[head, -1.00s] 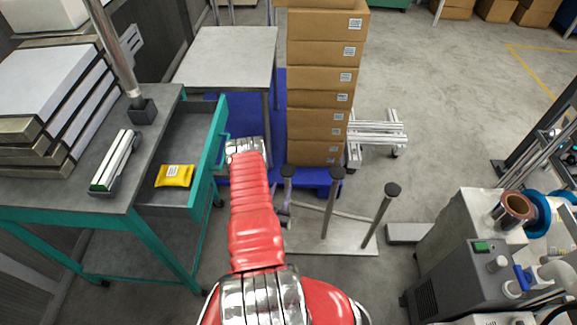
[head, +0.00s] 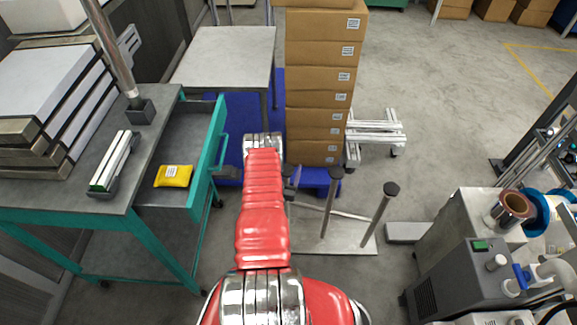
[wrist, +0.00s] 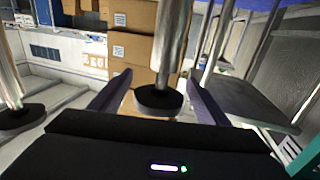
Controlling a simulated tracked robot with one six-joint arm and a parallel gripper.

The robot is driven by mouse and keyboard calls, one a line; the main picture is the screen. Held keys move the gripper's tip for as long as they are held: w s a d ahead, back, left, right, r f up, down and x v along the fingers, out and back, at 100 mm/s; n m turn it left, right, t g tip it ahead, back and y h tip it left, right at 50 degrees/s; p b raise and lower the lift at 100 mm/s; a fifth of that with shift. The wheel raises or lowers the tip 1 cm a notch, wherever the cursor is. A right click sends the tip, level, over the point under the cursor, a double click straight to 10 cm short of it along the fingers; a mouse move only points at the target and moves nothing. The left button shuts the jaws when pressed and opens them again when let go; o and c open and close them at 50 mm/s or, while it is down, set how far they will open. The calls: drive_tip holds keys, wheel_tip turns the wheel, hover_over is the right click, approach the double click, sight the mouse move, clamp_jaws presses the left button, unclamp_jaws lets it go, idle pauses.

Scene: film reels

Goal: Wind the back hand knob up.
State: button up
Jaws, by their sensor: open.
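Black round hand knobs top upright metal posts on a floor plate. In the head view I see the middle knob (head: 336,172) and the right knob (head: 391,188); the left one is largely covered by my arm. In the wrist view, my gripper (wrist: 159,76) is open, with one dark finger on each side of a black knob (wrist: 158,98) on a bright metal post. I cannot tell whether either finger touches it. A second knob (wrist: 18,118) shows at the left edge. My red arm hides most of the gripper in the head view.
A cardboard box stack (head: 318,100) stands on a blue pallet behind the posts. A teal bench with an open drawer (head: 200,160) holding a yellow packet (head: 173,176) is left of my arm. A grey machine (head: 470,250) stands at right.

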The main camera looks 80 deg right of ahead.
drive_tip(key=shift+d, duration=1.05)
drive_tip(key=shift+c, duration=0.5)
drive_tip(key=c, duration=0.9)
drive_tip(key=shift+c, duration=0.2)
